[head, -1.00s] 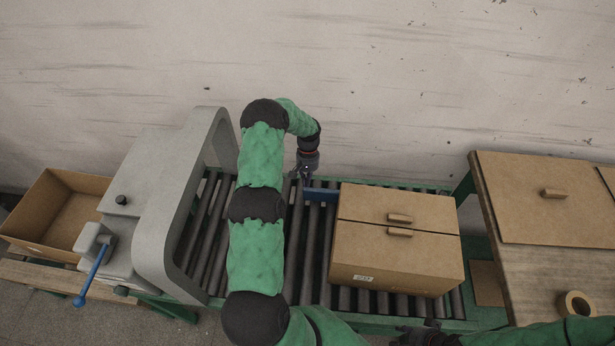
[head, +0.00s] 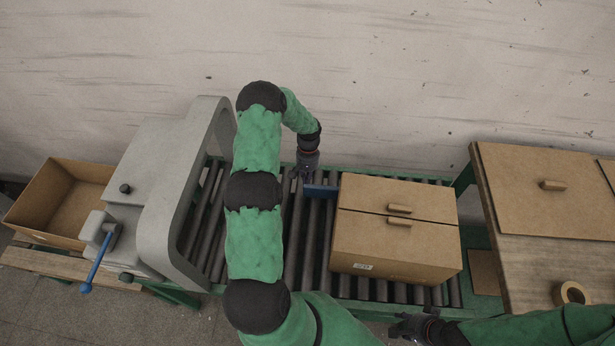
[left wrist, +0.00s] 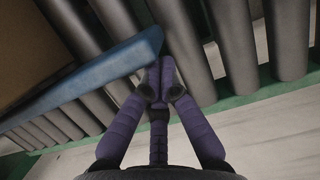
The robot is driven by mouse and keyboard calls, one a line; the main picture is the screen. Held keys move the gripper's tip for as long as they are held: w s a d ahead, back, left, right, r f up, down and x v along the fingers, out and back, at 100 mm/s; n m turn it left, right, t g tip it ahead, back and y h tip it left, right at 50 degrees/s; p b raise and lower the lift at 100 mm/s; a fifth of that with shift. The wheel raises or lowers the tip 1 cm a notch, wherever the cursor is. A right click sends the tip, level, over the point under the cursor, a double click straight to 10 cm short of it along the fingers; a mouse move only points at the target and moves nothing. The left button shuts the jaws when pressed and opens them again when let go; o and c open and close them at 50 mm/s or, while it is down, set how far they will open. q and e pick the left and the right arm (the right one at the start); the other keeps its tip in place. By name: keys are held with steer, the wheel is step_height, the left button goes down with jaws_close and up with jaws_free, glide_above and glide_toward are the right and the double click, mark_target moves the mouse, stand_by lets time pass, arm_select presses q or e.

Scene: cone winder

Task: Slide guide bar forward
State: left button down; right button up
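The guide bar is the blue bar (head: 321,191) at the back of the roller conveyor, left of the carton's rear corner. The carton hides its right part. In the left wrist view the blue bar (left wrist: 90,78) runs diagonally across the rollers. My right gripper (head: 398,327) is low at the conveyor's front edge, in front of the carton, partly seen.
A closed carton (head: 394,252) stands on the rollers (head: 312,240). A grey machine arch (head: 172,215) spans the conveyor at left, with a blue lever (head: 97,262). An open box (head: 75,200) is far left. A table (head: 545,270) with tape (head: 572,293) is at right.

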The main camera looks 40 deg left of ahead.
arm_select(q)
steer(key=v, duration=1.2)
steer(key=shift+f, duration=0.1)
